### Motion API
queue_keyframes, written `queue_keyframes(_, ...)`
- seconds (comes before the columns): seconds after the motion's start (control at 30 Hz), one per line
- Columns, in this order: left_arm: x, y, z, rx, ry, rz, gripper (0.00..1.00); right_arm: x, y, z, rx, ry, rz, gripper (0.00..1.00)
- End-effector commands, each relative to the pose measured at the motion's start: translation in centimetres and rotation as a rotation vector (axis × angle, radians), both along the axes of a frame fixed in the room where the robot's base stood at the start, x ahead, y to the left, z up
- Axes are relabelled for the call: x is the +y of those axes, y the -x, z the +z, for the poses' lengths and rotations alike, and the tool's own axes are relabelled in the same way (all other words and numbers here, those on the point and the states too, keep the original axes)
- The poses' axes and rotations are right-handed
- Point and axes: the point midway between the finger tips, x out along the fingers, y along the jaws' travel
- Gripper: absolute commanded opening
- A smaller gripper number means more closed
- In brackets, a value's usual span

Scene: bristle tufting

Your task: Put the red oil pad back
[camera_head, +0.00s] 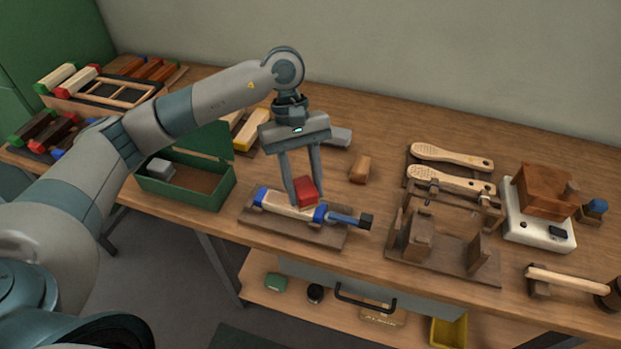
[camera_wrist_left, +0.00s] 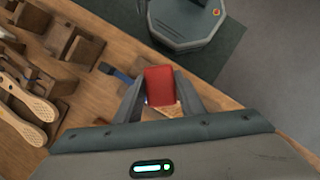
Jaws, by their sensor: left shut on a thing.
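The red oil pad (camera_head: 306,191) is a small red block between the fingertips of my left gripper (camera_head: 301,192). In the left wrist view the red pad (camera_wrist_left: 159,86) fills the gap between both fingers, so the gripper is shut on it. In the head view the pad shows just over a cream and blue tool (camera_head: 290,206) lying on a wooden cradle (camera_head: 255,225). I cannot tell whether the pad touches that tool. My right gripper is not in view.
An open green box (camera_head: 215,198) with a grey block (camera_head: 160,169) stands left of the cradle. A small brown block (camera_head: 360,169) lies behind right. Pale perforated brush bodies (camera_head: 450,179), a wooden jig (camera_head: 440,262) and a white scale (camera_head: 538,230) stand at the right.

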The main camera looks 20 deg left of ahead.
Motion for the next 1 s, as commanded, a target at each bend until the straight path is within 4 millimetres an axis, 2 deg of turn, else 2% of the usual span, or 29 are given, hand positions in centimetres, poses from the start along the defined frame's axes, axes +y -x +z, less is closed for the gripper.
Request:
queue_keyframes(0.2,1.4,2.6,0.8,0.000,-0.003,-0.421,0.18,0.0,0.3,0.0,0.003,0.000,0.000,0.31)
queue_keyframes(0.4,2.4,4.0,1.3,-0.002,-0.001,-0.664,0.18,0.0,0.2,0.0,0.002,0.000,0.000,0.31)
queue_keyframes(0.57,2.7,4.4,1.4,0.001,0.001,-0.726,0.18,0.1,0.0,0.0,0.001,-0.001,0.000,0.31)
queue_keyframes(1.0,2.7,4.4,1.4,0.000,0.000,-0.723,0.18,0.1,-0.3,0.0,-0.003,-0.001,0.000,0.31)
